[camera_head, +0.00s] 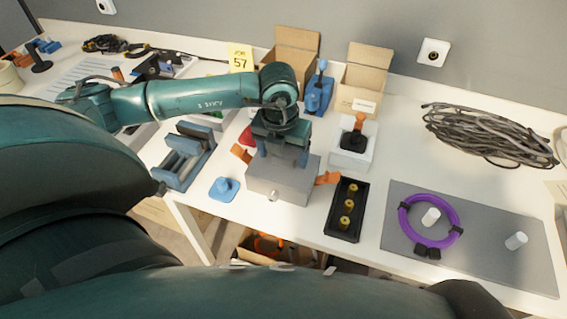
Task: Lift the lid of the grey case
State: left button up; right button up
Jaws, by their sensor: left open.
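The grey case (283,182) stands on the white table near its front edge, with its lid looking shut. Orange pieces stick out at its left and right sides, and a small light knob shows on its front. My left gripper (285,156) is over the top of the case, fingers pointing down and apart. I cannot tell whether the fingers touch the lid. The gripper hides the back part of the lid. My right gripper is not in view.
A black tray with yellow pieces (335,221) is close on the right. A blue knobbed block (224,188) and a blue-grey rack (170,165) are on the left. Open cartons (365,72) stand behind. A grey mat (520,267) with a purple ring (459,215) lies at right.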

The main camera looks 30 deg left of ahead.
aim_at(283, 157)
pick_arm(q)
jog(key=c, duration=1.1)
notch_tip(283, 157, up, 10)
dwell(0.4)
